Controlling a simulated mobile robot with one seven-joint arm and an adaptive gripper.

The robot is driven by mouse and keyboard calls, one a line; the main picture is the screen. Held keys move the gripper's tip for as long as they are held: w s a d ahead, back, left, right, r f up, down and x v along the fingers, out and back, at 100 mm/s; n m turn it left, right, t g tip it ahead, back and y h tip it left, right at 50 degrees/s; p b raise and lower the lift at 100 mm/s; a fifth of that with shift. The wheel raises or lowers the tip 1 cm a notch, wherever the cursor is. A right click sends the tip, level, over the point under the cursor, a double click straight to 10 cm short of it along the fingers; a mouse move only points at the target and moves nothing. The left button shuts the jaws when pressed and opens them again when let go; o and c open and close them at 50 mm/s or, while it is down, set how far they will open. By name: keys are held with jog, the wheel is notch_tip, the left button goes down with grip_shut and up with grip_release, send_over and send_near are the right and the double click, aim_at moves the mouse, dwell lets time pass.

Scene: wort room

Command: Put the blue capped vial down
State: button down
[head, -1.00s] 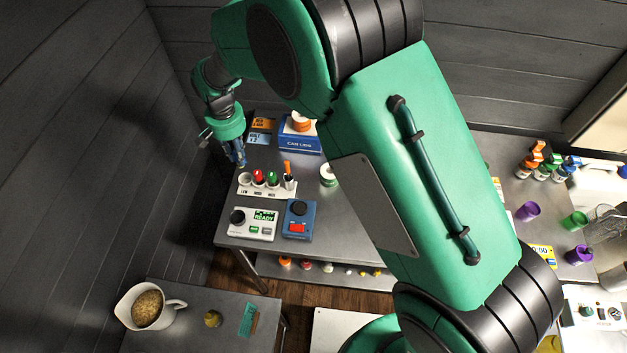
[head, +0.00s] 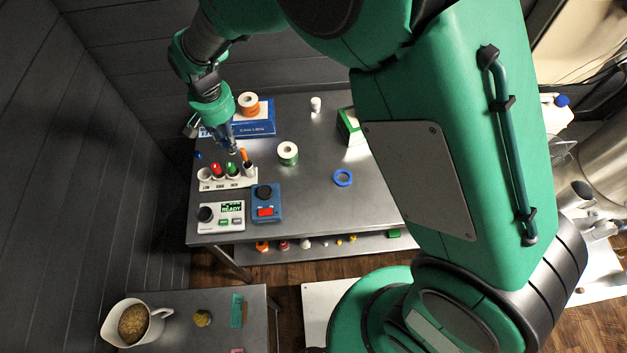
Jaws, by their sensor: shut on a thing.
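My gripper (head: 232,149) points down above the back of the steel table, just behind the white vial rack. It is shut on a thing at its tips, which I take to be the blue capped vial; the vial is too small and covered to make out. The white rack (head: 240,183) has an empty hole at the LOW end, a red capped vial (head: 215,169) and a green capped vial (head: 232,168). An orange stick stands in a dark holder at its right end. A small blue thing (head: 198,155) shows behind the rack's left end; I cannot tell what it is.
A white and green roll (head: 288,153), a blue ring (head: 342,178) and a green box (head: 350,127) stand to the right. Two small devices sit in front. The table's middle right is clear.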

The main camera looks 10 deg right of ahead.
jog(key=s+d+p, duration=0.1)
jog(key=s+d, duration=0.5)
jog(key=d, duration=0.3)
jog(key=s+d+f+p, duration=0.1)
jog(key=s+d, duration=0.5)
jog(key=d, duration=0.4)
jog(key=s+d+p, duration=0.1)
jog(key=s+d, duration=0.5)
jog(key=d, duration=0.3)
notch_tip(320, 180, down, 11)
jog(key=shift+d, duration=0.15)
jog(key=shift+s, duration=0.15)
jog(key=w+a, duration=0.1)
jog(key=w, duration=0.4)
jog(key=w+a+f, duration=0.1)
jog(key=w+a, duration=0.1)
jog(key=w, duration=0.3)
jog(key=w+a, duration=0.1)
jog(key=w, duration=0.4)
jog(key=shift+w+a+f, duration=0.2)
jog(key=shift+a+f, duration=0.1)
jog(key=shift+a, duration=0.05)
jog(key=shift+f, duration=1.75)
